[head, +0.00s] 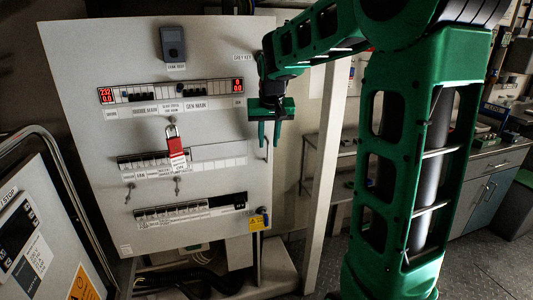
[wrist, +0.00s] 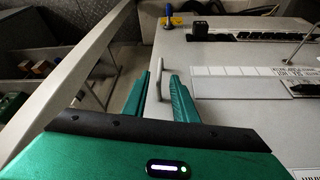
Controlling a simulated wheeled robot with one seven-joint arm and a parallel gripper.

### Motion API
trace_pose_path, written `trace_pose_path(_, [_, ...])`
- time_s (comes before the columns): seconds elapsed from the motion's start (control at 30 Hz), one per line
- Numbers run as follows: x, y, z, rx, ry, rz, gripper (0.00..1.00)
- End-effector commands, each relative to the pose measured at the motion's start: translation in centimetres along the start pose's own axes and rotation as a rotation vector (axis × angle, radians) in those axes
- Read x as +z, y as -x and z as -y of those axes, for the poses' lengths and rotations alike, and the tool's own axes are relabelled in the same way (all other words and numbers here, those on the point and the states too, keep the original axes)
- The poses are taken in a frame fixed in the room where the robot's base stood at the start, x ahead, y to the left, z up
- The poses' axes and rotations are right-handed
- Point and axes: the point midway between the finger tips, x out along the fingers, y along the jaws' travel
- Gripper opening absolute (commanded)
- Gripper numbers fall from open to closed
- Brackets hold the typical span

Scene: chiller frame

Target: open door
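The light grey cabinet door (head: 90,60) fills the left-centre of the head view and looks closed. It also shows in the wrist view (wrist: 225,60). A slim pale handle (wrist: 160,80) stands near the door's edge and shows in the head view (head: 267,150) just below the fingertips. My gripper (head: 269,138) is open in front of the door's right edge, with its green fingers pointing down. In the wrist view the fingertips (wrist: 161,78) lie on either side of the handle, with gaps visible. I cannot tell how deep the handle sits between them.
A red padlock tag (head: 180,143) hangs from the door's middle. A blue key-like knob (head: 262,212) is at its lower right. A pale upright post (head: 325,150) stands right of the door. A grey console (head: 50,235) and metal rail (head: 75,185) are at left. Some floor is clear at right.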

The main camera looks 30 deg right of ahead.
Motion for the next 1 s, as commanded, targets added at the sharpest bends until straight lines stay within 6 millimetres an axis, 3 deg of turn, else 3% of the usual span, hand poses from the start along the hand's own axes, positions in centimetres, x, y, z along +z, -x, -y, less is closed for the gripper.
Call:
trace_pose_path(0.1, [0.1,-2.3,-0.1,0.001,0.000,0.005,0.26])
trace_pose_path(0.33, [0.1,-5.1,0.0,0.000,0.001,0.003,0.26])
trace_pose_path(0.77, [0.1,-6.0,0.0,0.000,0.001,0.001,0.26])
trace_pose_path(0.9, [0.1,-6.0,0.0,0.000,0.001,0.001,0.00])
trace_pose_path(1.0, [0.1,-6.0,0.1,0.000,0.001,0.001,0.00])
